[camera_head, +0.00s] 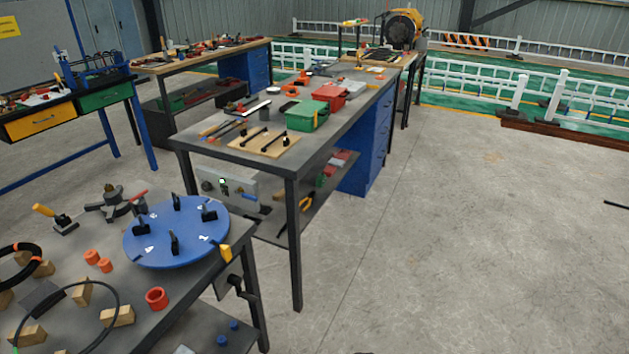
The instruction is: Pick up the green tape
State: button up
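I cannot make out a green tape for certain in the head view. A small green item (14,350) shows at the bottom left corner on the near workbench, cut off by the picture's edge and too small to identify. My gripper is not in view.
The near workbench (190,297) holds a blue round plate (176,232), wooden blocks, orange rings and black cable. The middle workbench (225,158) bears a green box (307,115) and a red box (330,95). Concrete floor (450,240) is open to the right; white railings stand behind.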

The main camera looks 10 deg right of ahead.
aim_at(321, 179)
jog(key=i, duration=0.85)
jog(key=z, duration=0.45)
jog(key=k, duration=0.2)
jog(key=u, duration=3.2)
